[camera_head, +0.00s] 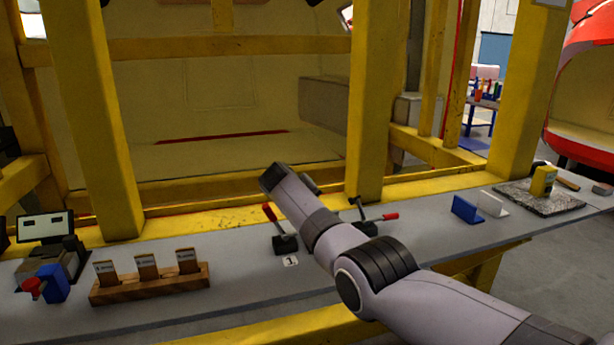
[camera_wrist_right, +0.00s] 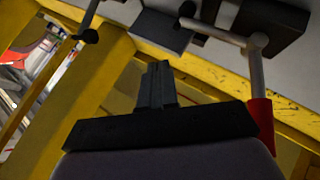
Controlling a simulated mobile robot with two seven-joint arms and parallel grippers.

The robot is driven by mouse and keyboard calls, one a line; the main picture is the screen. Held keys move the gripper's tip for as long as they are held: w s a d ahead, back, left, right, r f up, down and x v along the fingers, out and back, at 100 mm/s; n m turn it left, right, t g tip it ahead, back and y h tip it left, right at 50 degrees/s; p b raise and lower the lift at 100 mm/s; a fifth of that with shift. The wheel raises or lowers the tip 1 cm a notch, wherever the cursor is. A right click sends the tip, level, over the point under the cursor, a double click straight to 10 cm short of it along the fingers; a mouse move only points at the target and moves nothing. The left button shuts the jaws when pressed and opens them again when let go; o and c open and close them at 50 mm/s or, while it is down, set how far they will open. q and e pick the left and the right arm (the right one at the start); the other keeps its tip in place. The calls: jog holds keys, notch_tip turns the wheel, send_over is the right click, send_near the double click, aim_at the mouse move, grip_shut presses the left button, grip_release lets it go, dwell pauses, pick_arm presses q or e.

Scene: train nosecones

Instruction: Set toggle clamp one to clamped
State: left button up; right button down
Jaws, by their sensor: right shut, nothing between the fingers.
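Toggle clamp one (camera_head: 284,243) is a small dark clamp on the grey bench, beside a white tag marked "1" (camera_head: 290,261). Its red-tipped handle (camera_head: 270,212) stands up, leaning left. My right arm reaches in from the lower right and ends above and right of this clamp; its gripper is mostly hidden in the head view. In the right wrist view my right gripper (camera_wrist_right: 157,72) is shut and empty. A metal lever with a red grip (camera_wrist_right: 262,125) is close to its right, apart from the fingertips; I cannot tell which clamp it belongs to. My left gripper is out of view.
A second clamp with a red handle (camera_head: 390,216) stands just right of my arm. A wooden block with several cards (camera_head: 150,285) is at left. Blue and white stands (camera_head: 466,209) are at right. Yellow posts (camera_head: 372,100) rise behind the bench.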

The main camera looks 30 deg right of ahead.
jog(key=s+a+r+b, duration=0.1)
jog(key=s+r, duration=0.4)
jog(key=r, duration=0.3)
jog(key=shift+s+a, duration=0.15)
jog(key=shift+a, duration=0.15)
dwell(0.5)
